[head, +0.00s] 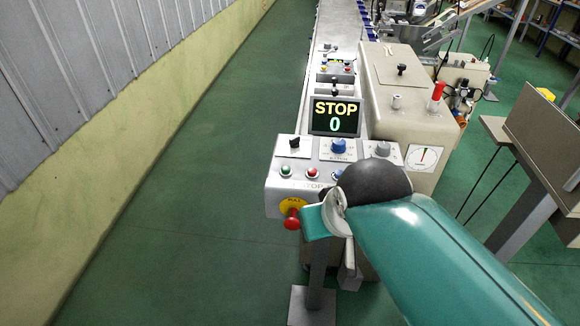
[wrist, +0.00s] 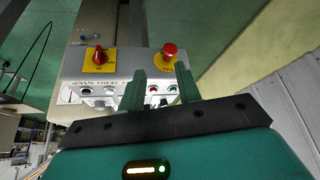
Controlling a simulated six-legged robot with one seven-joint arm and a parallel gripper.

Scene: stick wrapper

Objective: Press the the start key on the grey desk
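The grey desk (head: 275,188) is a console with a row of round buttons. A green button (head: 286,170), which looks like the start key, sits at its left end beside a red button (head: 312,173). In the wrist view the green button (wrist: 173,88) and the red button (wrist: 153,89) show between my gripper's two fingers. My gripper (wrist: 160,69) is open and empty, with its teal fingers apart and pointing at the console. I cannot tell how far the tips are from it. In the head view my arm covers the console's lower right part.
A screen (head: 335,117) reads STOP and 0. A red mushroom button (head: 292,219) on a yellow plate projects from the front face. A red rotary switch (wrist: 98,57) is on another yellow plate. A beige machine housing (head: 411,105) stands behind right. Green floor (head: 190,220) is clear at left.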

